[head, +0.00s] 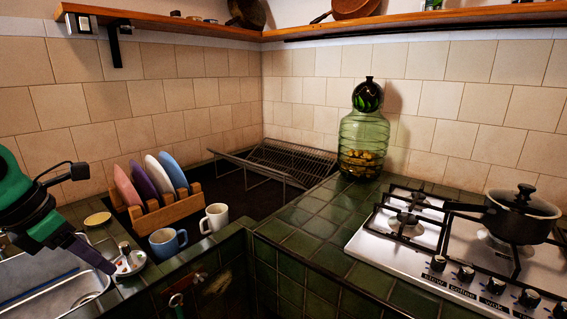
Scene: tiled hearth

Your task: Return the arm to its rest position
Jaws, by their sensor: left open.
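My left arm, green and black, comes in at the left edge. Its left gripper (108,266) is open, with no object visible in it. My right gripper is not in view.
A metal sink (38,282) lies below my left arm. Near it stand a blue mug (165,244), a white mug (214,218) and a wooden rack (165,214) of plates. A wire rack (290,158), glass jar (362,142) and pot (519,217) on a stove stand further right.

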